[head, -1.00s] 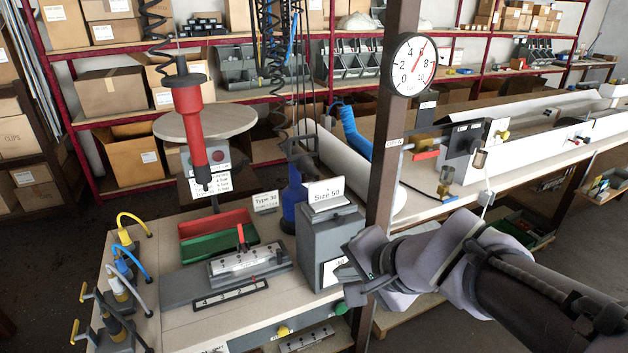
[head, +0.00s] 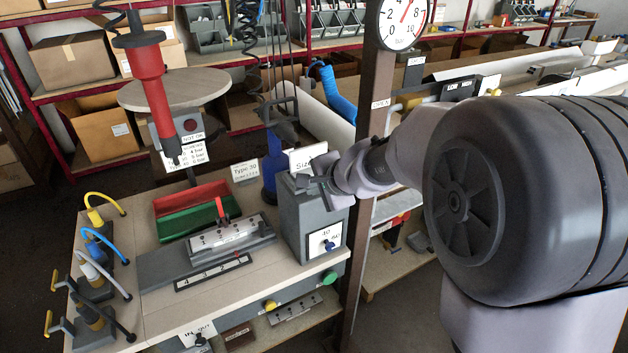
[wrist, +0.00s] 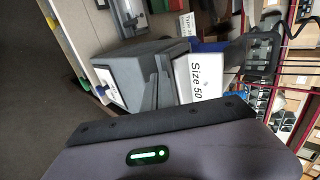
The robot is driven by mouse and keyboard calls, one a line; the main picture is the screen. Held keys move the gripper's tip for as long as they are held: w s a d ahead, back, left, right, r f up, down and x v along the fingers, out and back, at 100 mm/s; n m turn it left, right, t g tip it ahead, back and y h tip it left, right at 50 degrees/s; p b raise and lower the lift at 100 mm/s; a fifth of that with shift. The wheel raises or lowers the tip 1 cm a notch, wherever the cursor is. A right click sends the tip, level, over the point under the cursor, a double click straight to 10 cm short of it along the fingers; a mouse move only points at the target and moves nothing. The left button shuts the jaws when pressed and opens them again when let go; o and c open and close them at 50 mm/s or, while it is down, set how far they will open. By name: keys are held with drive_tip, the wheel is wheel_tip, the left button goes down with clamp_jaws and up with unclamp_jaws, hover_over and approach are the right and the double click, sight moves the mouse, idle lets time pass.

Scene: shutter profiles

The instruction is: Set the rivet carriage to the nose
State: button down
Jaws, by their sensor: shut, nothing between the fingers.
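A grey carriage block with a numbered plate (head: 218,236) and a small red lever (head: 220,210) sits on a grey bed on the bench. A dark numbered strip (head: 213,272) lies along its front. A red tool (head: 152,92) hangs nose down on a coiled cord above the bench, behind and left of the block. I cannot tell which nose the task means. My gripper (head: 312,184) is shut and empty at the top of the grey box (head: 313,225) with the "Size 50" sign (wrist: 197,77). The gripper's dark fingers (wrist: 158,83) show against that box in the wrist view; contact is unclear.
Red and green trays (head: 195,210) lie behind the block. Several hose-fitted fixtures (head: 95,275) stand at the bench's left end. A blue bottle (head: 273,165) and a brown post (head: 368,150) stand near the grey box. Bare bench top lies in front of the numbered strip.

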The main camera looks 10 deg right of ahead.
drive_tip(key=shift+w+a, duration=0.1)
drive_tip(key=shift+w, duration=0.2)
drive_tip(key=w, duration=0.1)
drive_tip(key=w+a+p, duration=0.1)
drive_tip(key=w, duration=0.3)
drive_tip(key=shift+w+a+r+p, duration=0.1)
drive_tip(key=shift+w+a+p, duration=0.05)
drive_tip(key=shift+a+p, duration=0.25)
